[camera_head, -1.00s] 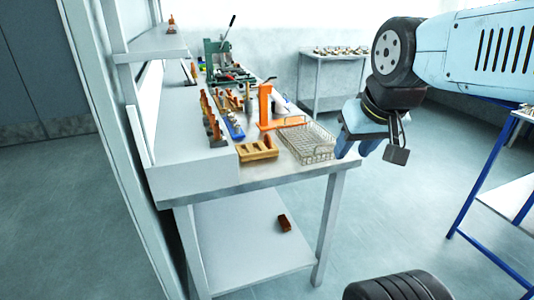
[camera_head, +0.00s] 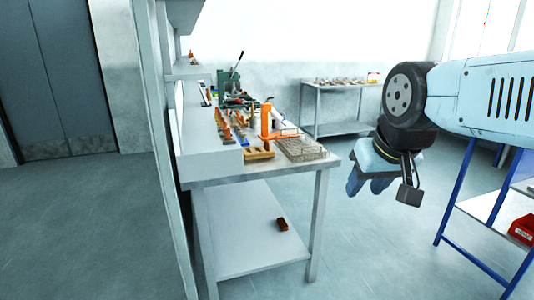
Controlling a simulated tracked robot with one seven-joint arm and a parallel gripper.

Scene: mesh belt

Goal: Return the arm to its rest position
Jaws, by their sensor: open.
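My gripper (camera_head: 368,187) hangs at the end of my light blue arm, on the right side of the head view. Its blue fingers point down and to the left, and a gap shows between them. I see nothing held in it. It appears just right of the corner of the workbench (camera_head: 322,168), over the grey floor, apart from the bench. My arm reaches in from the right edge of the picture, with a black wheel-like joint above the gripper.
The bench carries a wire basket (camera_head: 303,149), a wooden block tray (camera_head: 258,154), an orange stand (camera_head: 268,122) and a green press (camera_head: 224,84). A brown block (camera_head: 282,224) lies on its lower shelf. Floor at left is clear.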

